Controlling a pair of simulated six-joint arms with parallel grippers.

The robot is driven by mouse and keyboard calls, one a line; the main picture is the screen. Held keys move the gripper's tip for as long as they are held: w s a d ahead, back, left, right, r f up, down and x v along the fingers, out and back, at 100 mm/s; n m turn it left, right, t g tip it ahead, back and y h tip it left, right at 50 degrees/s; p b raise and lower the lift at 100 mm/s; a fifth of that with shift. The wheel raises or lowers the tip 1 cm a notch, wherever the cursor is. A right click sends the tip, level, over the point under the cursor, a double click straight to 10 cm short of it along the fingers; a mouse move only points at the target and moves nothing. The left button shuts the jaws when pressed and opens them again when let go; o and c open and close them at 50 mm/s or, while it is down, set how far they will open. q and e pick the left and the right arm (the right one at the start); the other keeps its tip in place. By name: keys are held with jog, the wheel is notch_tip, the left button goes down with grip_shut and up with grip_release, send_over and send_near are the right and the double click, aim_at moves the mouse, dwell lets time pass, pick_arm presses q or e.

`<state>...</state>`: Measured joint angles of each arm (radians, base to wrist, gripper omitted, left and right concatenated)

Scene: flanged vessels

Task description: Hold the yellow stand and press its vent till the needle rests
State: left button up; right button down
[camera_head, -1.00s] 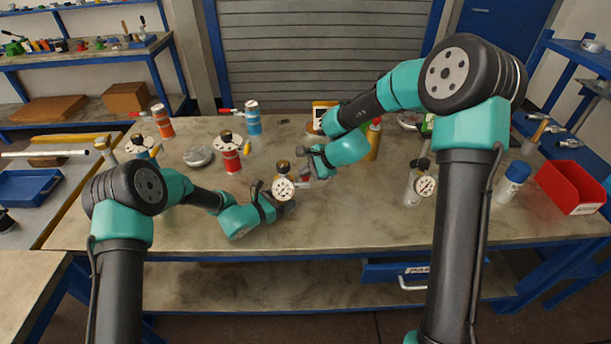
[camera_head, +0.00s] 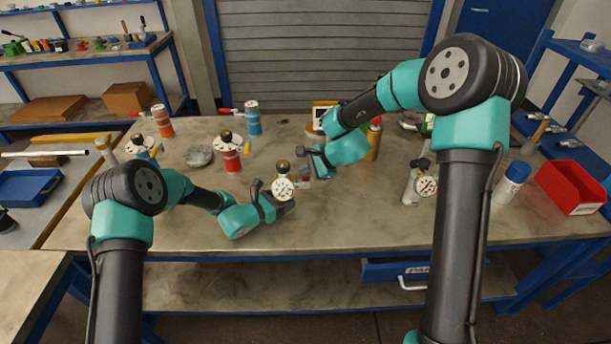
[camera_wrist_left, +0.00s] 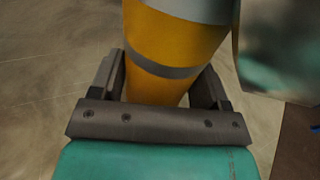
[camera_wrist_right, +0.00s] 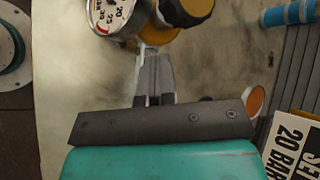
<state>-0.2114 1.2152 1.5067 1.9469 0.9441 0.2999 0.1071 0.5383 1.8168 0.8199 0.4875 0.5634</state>
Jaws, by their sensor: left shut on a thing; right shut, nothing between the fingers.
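The yellow stand (camera_wrist_left: 175,40) is a yellow cylinder with grey bands in the left wrist view. My left gripper (camera_head: 274,198) is shut around it, one finger on each side. The gauge (camera_wrist_right: 112,14) is cut off in the right wrist view, beside a black knob (camera_wrist_right: 186,8). My right gripper (camera_wrist_right: 153,72) is shut and empty, its tips at a pale part beside the stand. Contact with the vent and the needle's motion cannot be told.
A red vessel (camera_head: 230,160) stands to the left on the table, and a grey vessel with a gauge (camera_head: 426,186) to the right. A printed sign (camera_wrist_right: 292,138) is near my right gripper. A red bin (camera_head: 572,187) is at the right edge. The front tabletop is clear.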

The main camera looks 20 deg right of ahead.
aim_at(306, 178)
jog(key=shift+r, duration=0.15)
dwell(0.3)
jog(key=shift+r, duration=0.8)
jog(key=shift+r, duration=2.5)
dwell(1.4)
notch_tip(306, 178, up, 4)
jog(key=shift+f, duration=0.1)
jog(key=shift+f, duration=0.1)
dwell(0.3)
jog(key=shift+f, duration=4.35)
